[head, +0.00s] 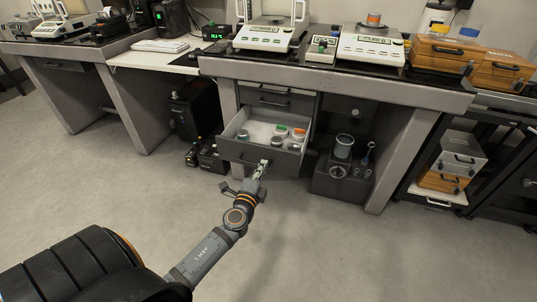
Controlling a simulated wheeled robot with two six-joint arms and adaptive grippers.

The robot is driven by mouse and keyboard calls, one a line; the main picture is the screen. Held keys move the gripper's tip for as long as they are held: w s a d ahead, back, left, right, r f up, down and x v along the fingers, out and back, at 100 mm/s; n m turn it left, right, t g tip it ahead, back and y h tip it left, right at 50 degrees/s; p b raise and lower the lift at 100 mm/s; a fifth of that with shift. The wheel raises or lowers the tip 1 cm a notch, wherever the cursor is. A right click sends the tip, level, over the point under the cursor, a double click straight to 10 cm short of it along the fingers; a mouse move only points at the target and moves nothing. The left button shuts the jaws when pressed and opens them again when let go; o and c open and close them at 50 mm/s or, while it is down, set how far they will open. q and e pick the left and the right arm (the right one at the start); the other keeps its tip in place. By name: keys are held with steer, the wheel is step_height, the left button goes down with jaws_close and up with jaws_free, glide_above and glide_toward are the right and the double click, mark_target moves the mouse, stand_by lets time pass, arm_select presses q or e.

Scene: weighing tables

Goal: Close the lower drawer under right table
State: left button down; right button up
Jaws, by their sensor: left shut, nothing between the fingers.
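The lower drawer (256,152) under the right table (340,84) is pulled out, and its inside shows from above. Several small jars and containers, some with green or orange lids, stand in it. The upper drawer (264,98) above it looks closed. My left gripper (264,164) is shut with nothing held, at the drawer's front panel near the handle. I cannot tell whether it touches the panel. My right gripper is not in view.
A dark grey box with a cylindrical container (343,146) stands on the floor right of the drawer. A black computer case (195,108) stands to the left. The floor in front is clear. Balances (371,46) stand on the table.

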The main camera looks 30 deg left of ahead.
mark_target(271, 150)
arm_select(q)
steer(key=x, duration=0.6)
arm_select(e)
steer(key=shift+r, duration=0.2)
arm_select(q)
steer(key=shift+w+a, duration=0.1)
steer(key=shift+w, duration=0.05)
